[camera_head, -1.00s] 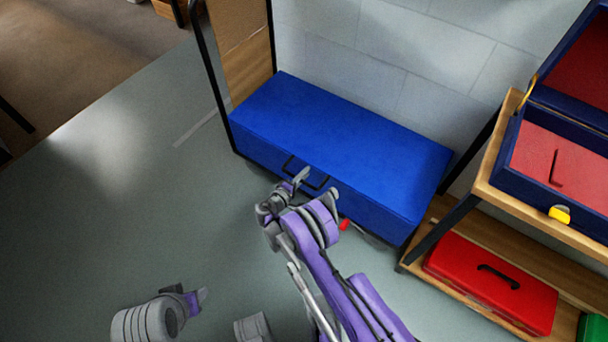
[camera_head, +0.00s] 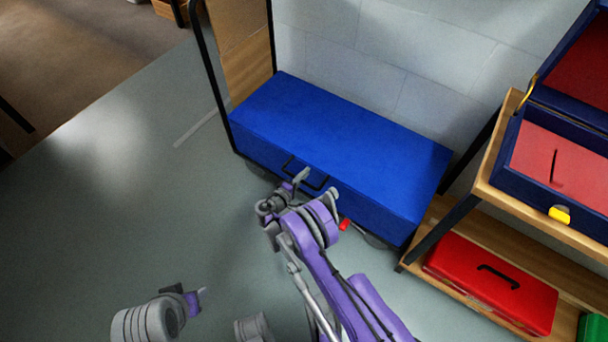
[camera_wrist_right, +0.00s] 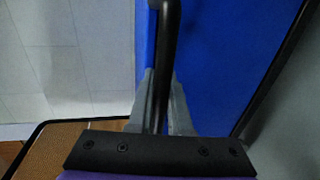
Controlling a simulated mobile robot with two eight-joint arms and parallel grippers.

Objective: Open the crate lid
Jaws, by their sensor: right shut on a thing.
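The blue crate (camera_head: 345,140) stands against the wall, and its flat lid looks closed. A black handle (camera_head: 318,181) is on its front face. My right gripper (camera_head: 301,176) is at the left part of this handle. In the right wrist view the two grey fingers (camera_wrist_right: 161,100) are shut on the black handle bar (camera_wrist_right: 169,40), with the blue crate face (camera_wrist_right: 220,50) behind it. My left gripper (camera_head: 203,293) is low at the left, over the floor and away from the crate. Its fingers are too small to tell open from shut.
A wooden shelf (camera_head: 482,193) at the right holds an open blue case (camera_head: 530,190) with a red lining. A red toolbox (camera_head: 490,283) sits on its lower board. The grey floor (camera_head: 100,220) at the left is clear.

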